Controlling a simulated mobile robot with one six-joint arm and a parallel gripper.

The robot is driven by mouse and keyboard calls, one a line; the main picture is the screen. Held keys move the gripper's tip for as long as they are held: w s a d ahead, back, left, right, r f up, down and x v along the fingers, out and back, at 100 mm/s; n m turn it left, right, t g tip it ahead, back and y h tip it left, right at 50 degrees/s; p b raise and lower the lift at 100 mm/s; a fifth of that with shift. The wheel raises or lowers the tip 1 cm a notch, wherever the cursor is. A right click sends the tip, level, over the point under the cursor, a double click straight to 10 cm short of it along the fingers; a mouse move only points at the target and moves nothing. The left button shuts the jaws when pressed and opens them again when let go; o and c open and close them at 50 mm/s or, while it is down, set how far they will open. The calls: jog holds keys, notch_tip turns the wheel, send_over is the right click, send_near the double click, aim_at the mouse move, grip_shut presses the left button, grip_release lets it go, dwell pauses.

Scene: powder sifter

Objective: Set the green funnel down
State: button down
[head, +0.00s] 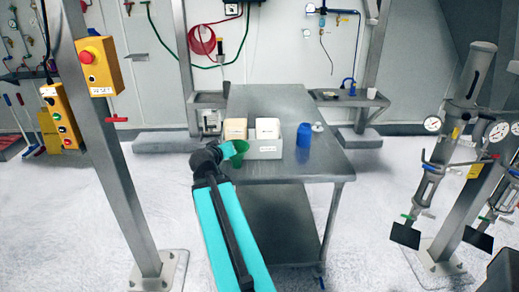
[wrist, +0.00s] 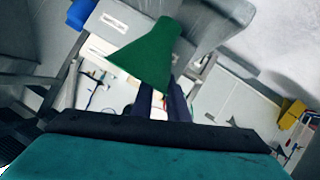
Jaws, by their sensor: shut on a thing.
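The green funnel (head: 240,147) is held in my gripper (head: 230,151) at the left front edge of the metal table (head: 322,160), beside the grey bin. In the wrist view the funnel (wrist: 150,52) fills the upper middle, its wide end towards the lower left and its spout towards the upper right. The dark fingers of my gripper (wrist: 172,98) are shut on it and partly hidden behind the funnel. I cannot tell whether the funnel touches the table.
The grey bin (head: 265,153) holds a tan-topped box (head: 235,128) and a white-topped box (head: 267,128). A blue container (head: 303,135) stands right of it, with a small white-and-blue item (head: 318,127) nearby. The back and right of the tabletop are clear. A grey post (head: 105,150) stands left.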

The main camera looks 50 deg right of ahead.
jog(key=w+a+r+n+t+y, duration=0.1)
jog(key=w+a+n+t+y, duration=0.25)
jog(key=w+a, duration=0.75)
jog(key=w+a+r+n+t+y, duration=0.1)
jog(key=w+a+r+n+y, duration=0.1)
jog(key=a, duration=1)
jog(key=w+a+r+n+t+y, duration=0.1)
jog(key=w+a+n+y, duration=0.2)
jog(key=a, duration=0.9)
jog(key=w+a+r+n+t+y, duration=0.2)
jog(key=w+a+n+y, duration=0.1)
jog(key=a, duration=1)
jog(key=shift+w+r+n, duration=0.3)
jog(key=shift+w+n, duration=0.35)
jog(key=shift+w, duration=0.55)
jog(key=shift+y, duration=0.25)
jog(key=shift+a, duration=1.1)
jog(key=shift+s, duration=0.1)
